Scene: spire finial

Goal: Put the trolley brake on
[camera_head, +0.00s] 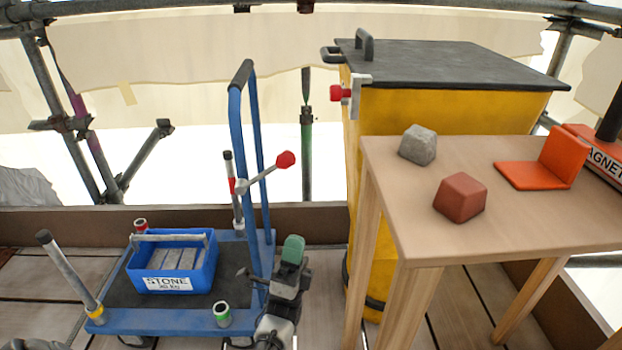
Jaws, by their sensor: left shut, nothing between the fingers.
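The blue trolley (180,318) stands on the plank floor at the left, with its tall blue push handle (238,130) on its right side. A grey lever with a red knob (285,160) slants up to the right beside the handle; I take it for the brake lever. Its lower end meets a red-and-white banded post (236,190). My left gripper (292,250), with green fingertips, is shut and empty. It shows just right of the handle's foot, below the red knob and apart from it. My right gripper is not in view.
A blue crate labelled STONE (190,284) sits on the trolley. A wooden table (400,220) at the right bears a grey stone (418,145), a red block (460,197) and an orange angled piece (548,165). A yellow bin (430,110) with a black lid stands behind.

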